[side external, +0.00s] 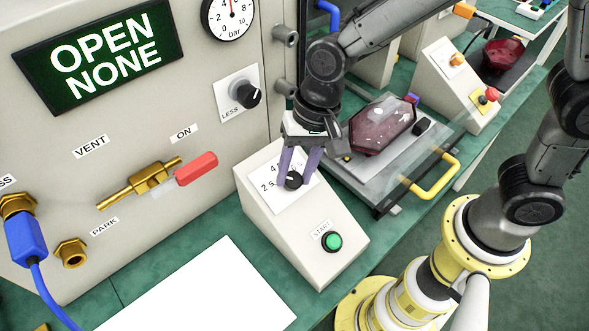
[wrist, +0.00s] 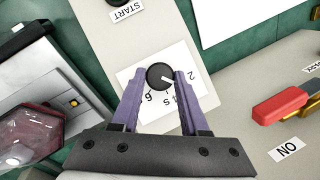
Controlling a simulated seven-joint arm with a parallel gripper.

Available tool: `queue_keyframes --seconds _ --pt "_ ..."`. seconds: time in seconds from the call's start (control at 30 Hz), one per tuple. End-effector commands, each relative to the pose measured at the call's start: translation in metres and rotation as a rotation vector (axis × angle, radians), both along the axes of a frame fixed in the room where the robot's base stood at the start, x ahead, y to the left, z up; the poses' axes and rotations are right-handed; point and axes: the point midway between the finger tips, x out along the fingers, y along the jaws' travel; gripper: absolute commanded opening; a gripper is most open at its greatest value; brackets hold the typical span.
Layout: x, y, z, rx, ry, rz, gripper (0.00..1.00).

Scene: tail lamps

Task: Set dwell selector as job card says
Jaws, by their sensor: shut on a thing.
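The dwell selector is a black knob (side external: 293,180) on a white scale plate (side external: 270,196) on the sloped face of a pale control box (side external: 318,255). In the wrist view the knob (wrist: 160,76) sits between the two purple fingers of my gripper (wrist: 158,88), which is shut on it. The knob's white mark points right and slightly down in the wrist view, towards the side with the printed 2. The fingers partly cover the scale, so the exact setting is unclear. A white sheet (side external: 200,290) lies on the bench; no writing shows on it.
A green START button (side external: 332,242) is lower on the same box. A panel at left has a display (side external: 98,55) reading OPEN NONE and a red-handled valve (side external: 195,169). At right, a red lamp (side external: 383,125) lies in a fixture with a yellow handle (side external: 434,178).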

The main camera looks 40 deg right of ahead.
Motion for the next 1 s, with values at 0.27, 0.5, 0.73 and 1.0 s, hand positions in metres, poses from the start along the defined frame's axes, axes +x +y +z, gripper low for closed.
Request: queue_keyframes --seconds 0.27,0.5,0.73,1.0 --pt "-0.0008 -0.0031 0.0006 0.12 -0.003 -0.239 0.0" --pt "-0.0022 -0.0043 0.0 0.21 -0.004 -0.417 0.0" --pt "-0.0028 -0.0047 -0.0005 0.273 -0.005 -0.539 0.0" --pt "-0.0033 -0.0048 -0.0006 0.31 -0.006 -0.612 0.0"
